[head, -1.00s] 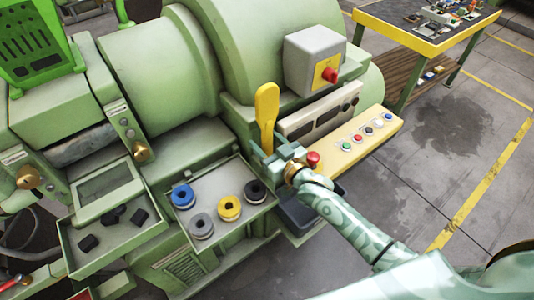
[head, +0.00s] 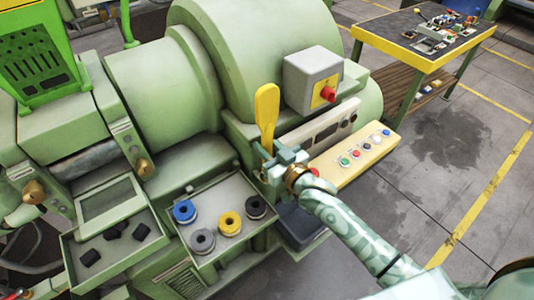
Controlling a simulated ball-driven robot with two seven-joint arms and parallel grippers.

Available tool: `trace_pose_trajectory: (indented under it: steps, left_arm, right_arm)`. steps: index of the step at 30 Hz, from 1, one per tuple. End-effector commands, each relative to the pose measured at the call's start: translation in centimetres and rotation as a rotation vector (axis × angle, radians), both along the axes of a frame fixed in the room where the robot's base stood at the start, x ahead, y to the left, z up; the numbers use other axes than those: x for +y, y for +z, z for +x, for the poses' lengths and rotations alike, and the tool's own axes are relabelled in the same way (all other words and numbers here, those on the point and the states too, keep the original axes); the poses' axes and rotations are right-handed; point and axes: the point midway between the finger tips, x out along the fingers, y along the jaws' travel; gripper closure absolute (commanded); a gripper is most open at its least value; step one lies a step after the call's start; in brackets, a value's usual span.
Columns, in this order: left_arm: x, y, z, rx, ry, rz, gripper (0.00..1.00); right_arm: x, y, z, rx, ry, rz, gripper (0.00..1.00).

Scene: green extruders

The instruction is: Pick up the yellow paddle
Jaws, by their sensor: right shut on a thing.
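The yellow paddle (head: 266,112) stands nearly upright in the middle of the head view, in front of the green machine housing. My right gripper (head: 272,162) is at the paddle's lower end and is shut on it. The gripper hides the paddle's lower part, so I cannot tell whether it still touches anything below. My left gripper is not in view.
A green tray (head: 207,195) with blue, yellow, grey and black spools sits left of my gripper. Another tray (head: 140,254) holds black pieces. A cream button panel (head: 355,155) and grey switch box (head: 312,75) stand close at right.

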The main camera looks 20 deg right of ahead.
Motion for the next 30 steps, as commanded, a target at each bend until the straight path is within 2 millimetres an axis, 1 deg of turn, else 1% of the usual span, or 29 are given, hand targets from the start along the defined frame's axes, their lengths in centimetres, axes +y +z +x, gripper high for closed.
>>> trace_pose_trajectory:
  steps: [1, 8, 21, 25, 30]
  left_arm:
    - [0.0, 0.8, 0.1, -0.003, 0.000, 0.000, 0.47]
    - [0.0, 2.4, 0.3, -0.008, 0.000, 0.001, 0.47]
    - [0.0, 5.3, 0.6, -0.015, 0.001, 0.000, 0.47]
    - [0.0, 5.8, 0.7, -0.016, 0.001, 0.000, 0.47]
    - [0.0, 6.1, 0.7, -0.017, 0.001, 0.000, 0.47]
  right_arm:
    - [0.0, 1.8, 0.0, -0.006, 0.000, 0.001, 1.00]
    - [0.0, 7.4, 0.0, -0.006, 0.001, 0.000, 1.00]
    - [0.0, 18.6, 0.0, -0.006, 0.001, 0.001, 1.00]
    - [0.0, 21.1, 0.0, -0.006, 0.000, 0.001, 1.00]
    - [0.0, 22.7, 0.0, -0.003, 0.000, 0.000, 1.00]
